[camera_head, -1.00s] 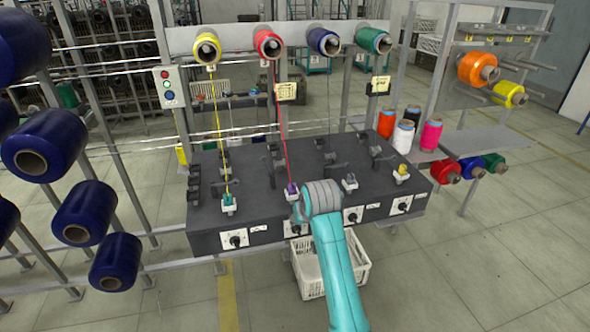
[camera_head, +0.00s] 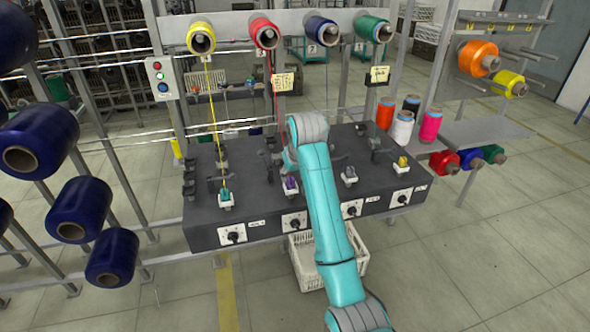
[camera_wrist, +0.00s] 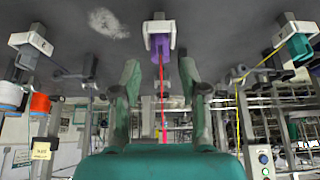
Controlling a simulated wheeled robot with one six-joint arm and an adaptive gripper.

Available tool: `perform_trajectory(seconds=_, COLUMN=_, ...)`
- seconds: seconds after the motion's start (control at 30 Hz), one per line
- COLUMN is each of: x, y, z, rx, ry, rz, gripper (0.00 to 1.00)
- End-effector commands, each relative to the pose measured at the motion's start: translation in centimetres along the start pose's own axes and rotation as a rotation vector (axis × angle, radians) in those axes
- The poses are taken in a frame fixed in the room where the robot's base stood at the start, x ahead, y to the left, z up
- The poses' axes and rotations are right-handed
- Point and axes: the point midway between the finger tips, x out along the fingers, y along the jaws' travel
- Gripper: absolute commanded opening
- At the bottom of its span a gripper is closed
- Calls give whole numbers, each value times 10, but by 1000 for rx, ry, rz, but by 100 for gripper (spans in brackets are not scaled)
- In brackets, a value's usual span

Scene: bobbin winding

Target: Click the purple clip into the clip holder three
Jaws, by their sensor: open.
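The purple clip (camera_head: 291,183) sits in a white holder, second from left along the front of the dark machine top. In the wrist view the purple clip (camera_wrist: 161,43) stands at the white holder (camera_wrist: 158,27), with red yarn (camera_wrist: 162,95) running from it. Whether it is fully seated cannot be told. My gripper (camera_wrist: 159,64) is open, its two teal fingers on either side of the red yarn, and the clip lies just beyond the fingertips. The arm hides the gripper in the head view. The third holder from left (camera_head: 349,176) holds a grey piece, and no number on it is readable.
A teal clip (camera_head: 226,195) with yellow yarn is in the leftmost holder. A yellow clip (camera_head: 403,161) is at the right. Upright guides stand behind the holders. Several spools, including a pink one (camera_head: 431,125), stand right of the machine top. A white crate (camera_head: 305,270) lies below.

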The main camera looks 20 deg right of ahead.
Motion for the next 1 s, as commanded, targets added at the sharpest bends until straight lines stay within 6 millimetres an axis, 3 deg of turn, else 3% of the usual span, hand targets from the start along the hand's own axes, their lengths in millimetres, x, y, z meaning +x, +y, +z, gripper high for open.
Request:
perform_trajectory(seconds=0.4, x=40, y=0, z=0, rx=0, ry=-1, rz=0, gripper=44)
perform_trajectory(seconds=0.87, x=48, y=0, z=0, rx=0, ry=1, rz=0, gripper=44)
perform_trajectory(seconds=0.9, x=48, y=0, z=0, rx=0, ry=1, rz=0, gripper=41)
perform_trajectory(seconds=1.0, x=48, y=0, z=0, rx=0, ry=1, rz=0, gripper=16)
